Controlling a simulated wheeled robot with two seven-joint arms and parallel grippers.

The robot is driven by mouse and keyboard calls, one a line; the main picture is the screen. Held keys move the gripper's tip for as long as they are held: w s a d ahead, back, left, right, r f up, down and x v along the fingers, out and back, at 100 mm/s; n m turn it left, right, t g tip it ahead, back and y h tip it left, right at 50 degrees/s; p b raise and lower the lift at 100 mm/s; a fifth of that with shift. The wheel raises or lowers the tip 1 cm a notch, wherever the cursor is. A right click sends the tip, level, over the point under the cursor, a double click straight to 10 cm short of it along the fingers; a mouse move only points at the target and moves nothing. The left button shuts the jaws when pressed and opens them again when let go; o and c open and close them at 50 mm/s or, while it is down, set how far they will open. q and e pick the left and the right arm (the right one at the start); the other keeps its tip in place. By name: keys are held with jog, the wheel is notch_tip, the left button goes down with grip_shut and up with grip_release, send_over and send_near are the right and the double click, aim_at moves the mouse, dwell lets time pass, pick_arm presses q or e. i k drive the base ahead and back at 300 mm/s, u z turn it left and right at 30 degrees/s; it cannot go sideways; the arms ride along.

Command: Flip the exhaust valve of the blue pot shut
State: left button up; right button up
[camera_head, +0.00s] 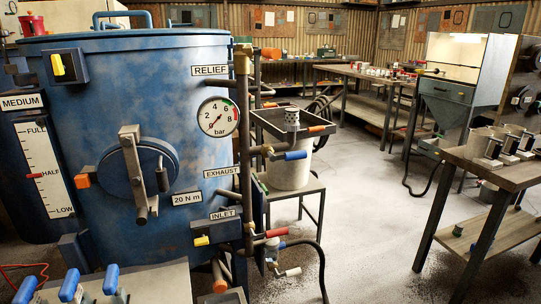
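The blue pot (190,100) stands upright at the left. On its right side is a white EXHAUST label (222,172). To the right of that label, a short horizontal pipe leads from the brass riser to a valve with a blue handle (296,155); the handle points right, roughly level. This appears to be the exhaust valve, but I cannot tell for sure which pipe the label marks, or whether the valve is open or shut. A round pressure gauge (218,117) sits above the label. Neither of my grippers shows in this view.
Below, near the INLET label (225,213), are a red handle (276,232) and other valve handles. A grey bucket (289,168) stands on a stool right behind the valve. A wooden bench (490,170) is at the right. The floor between is clear.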

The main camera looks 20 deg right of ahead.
aim_at(302, 154)
jog(key=u, duration=0.25)
jog(key=i, duration=0.8)
jog(key=z, duration=1.1)
